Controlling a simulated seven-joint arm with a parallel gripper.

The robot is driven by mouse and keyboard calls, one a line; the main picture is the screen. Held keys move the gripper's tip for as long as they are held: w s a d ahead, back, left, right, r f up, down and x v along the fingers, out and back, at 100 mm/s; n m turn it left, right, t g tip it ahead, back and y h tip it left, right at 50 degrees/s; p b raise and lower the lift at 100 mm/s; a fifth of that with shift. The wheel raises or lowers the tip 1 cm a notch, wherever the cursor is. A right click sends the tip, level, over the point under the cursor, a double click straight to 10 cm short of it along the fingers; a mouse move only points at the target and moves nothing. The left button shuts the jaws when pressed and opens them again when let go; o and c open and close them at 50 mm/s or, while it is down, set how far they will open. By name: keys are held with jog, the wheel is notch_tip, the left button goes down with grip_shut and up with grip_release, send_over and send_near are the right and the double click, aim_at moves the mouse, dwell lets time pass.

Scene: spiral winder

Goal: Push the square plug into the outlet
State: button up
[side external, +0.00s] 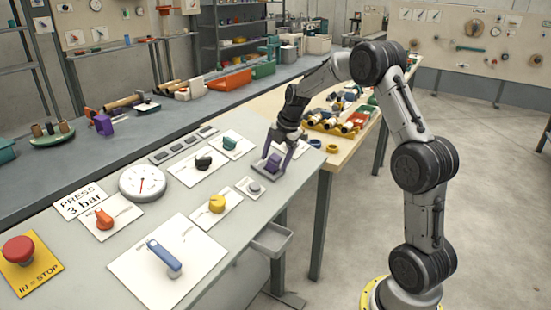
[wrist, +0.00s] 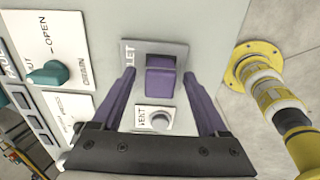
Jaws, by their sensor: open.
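The square plug is a purple block (side external: 273,163) at the right end of the grey panel. In the wrist view the plug (wrist: 161,82) sits at the grey outlet plate (wrist: 150,48), whose label is partly cut off to "LET". How deep the plug sits in the outlet cannot be told. My gripper (side external: 283,148) is over the plug, pointing down. In the wrist view its two purple fingers (wrist: 160,76) are spread wide, one on each side of the plug with gaps between. It is open and holds nothing.
A round grey VENT button (wrist: 159,121) is close below the outlet. A yellow knob (side external: 217,203), a teal knob (side external: 230,141) and a black knob (side external: 203,161) stand on nearby plates. A wooden table (side external: 345,145) with coloured parts is behind. A metal tray (side external: 271,237) hangs at the panel's front edge.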

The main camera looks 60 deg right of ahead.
jog(key=v, duration=1.4)
jog(key=shift+f, duration=0.1)
